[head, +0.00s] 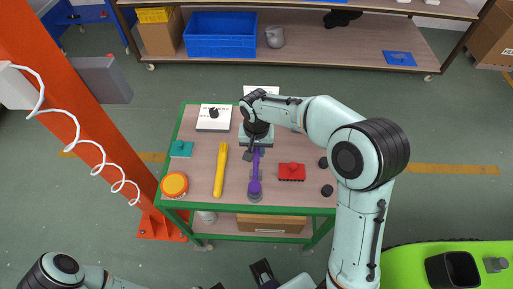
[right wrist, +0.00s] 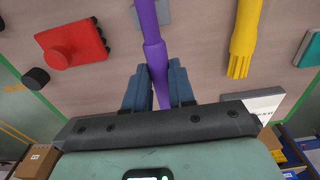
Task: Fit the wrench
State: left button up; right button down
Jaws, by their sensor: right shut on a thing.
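The purple tool (head: 256,180), seemingly the wrench, lies lengthwise over the middle of the cart's table. Its near end is over or beside a small grey round part (head: 255,196); I cannot tell if they touch. My right gripper (head: 251,154) is shut on the tool's far part. In the right wrist view, the purple shaft (right wrist: 150,45) runs between the two blue-grey fingers (right wrist: 158,85). I cannot tell whether it is lifted off the top. Dark parts at the bottom of the head view may be my left gripper (head: 262,271); its opening is unclear.
The green-edged table (head: 205,187) also bears a yellow tool (head: 221,170), an orange round piece (head: 174,185), a teal block (head: 181,149), a red block (head: 292,172), black knobs (head: 327,190) and a white box (head: 214,118). An orange post (head: 75,95) stands left.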

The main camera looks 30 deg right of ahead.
jog(key=shift+f+b, duration=0.5)
jog(key=shift+f, duration=0.4)
jog(key=c, duration=0.9)
grip_release()
jog(key=shift+o, duration=0.2)
notch_tip(320, 180, up, 13)
jog(key=p, duration=0.2)
jog(key=shift+s+r, duration=0.2)
jog(key=shift+a, duration=0.1)
